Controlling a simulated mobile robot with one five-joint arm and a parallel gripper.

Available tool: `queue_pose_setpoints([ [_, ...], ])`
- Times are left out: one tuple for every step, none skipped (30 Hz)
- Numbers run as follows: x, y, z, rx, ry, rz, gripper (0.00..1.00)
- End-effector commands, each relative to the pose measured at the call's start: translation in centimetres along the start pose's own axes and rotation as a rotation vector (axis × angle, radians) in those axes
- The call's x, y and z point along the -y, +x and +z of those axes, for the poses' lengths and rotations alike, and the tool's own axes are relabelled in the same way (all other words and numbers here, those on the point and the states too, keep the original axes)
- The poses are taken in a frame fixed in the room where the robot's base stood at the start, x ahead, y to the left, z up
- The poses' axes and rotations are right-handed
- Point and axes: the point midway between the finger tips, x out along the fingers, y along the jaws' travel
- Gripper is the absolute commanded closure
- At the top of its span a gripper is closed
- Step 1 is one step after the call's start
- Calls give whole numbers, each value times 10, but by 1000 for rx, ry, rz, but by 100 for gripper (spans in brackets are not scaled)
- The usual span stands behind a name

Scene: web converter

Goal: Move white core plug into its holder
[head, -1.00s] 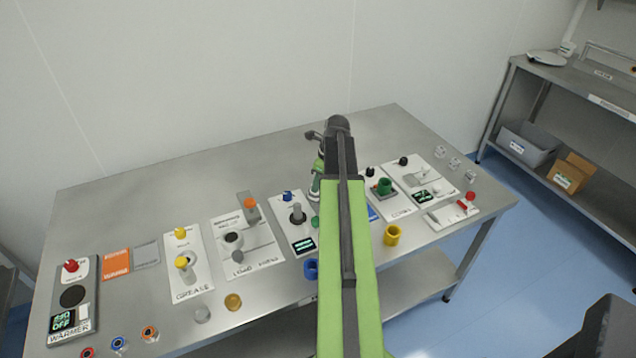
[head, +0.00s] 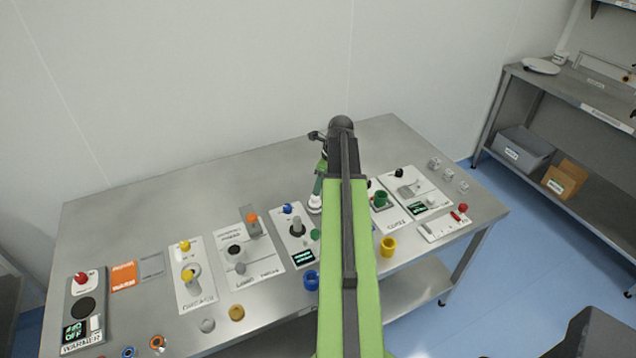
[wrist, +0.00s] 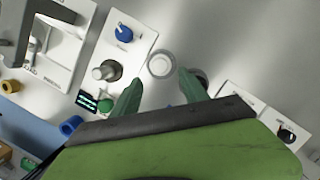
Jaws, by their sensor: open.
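A round white piece, which looks like the white core plug (wrist: 161,64), stands on the bare steel table between and just beyond my fingertips in the wrist view. In the head view the white piece (head: 315,203) shows just under my gripper (head: 318,186), partly covered by it. My gripper (wrist: 161,84) has its two green fingers spread and holds nothing. I cannot tell which fixture is the plug's holder. A panel with a green cup (head: 380,198) is right of my arm, partly hidden by it.
A panel with a blue knob (wrist: 124,33) and a grey post (wrist: 107,71) stands close left of my fingers. A yellow cup (head: 388,246) and a blue cup (head: 311,280) stand near the front edge. The back of the table (head: 220,185) is clear.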

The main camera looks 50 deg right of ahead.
Motion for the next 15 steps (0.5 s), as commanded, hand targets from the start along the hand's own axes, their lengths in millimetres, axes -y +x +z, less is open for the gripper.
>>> queue_pose_setpoints([
  [0,-25,3,0,1,0,48],
  [0,-32,3,0,1,0,48],
  [0,-41,2,0,0,0,48],
  [0,-48,2,0,0,0,48],
  [0,-54,2,0,0,0,48],
  [0,-64,3,0,0,0,48],
  [0,-70,3,0,0,0,48],
  [0,-77,3,0,0,0,48],
  [0,-86,3,0,0,0,48],
  [0,-91,3,0,0,0,48],
  [0,-96,2,0,0,0,48],
  [0,-102,2,0,0,0,48],
  [0,-104,2,0,0,0,48],
  [0,-107,2,0,0,0,48],
  [0,-108,1,0,0,0,48],
])
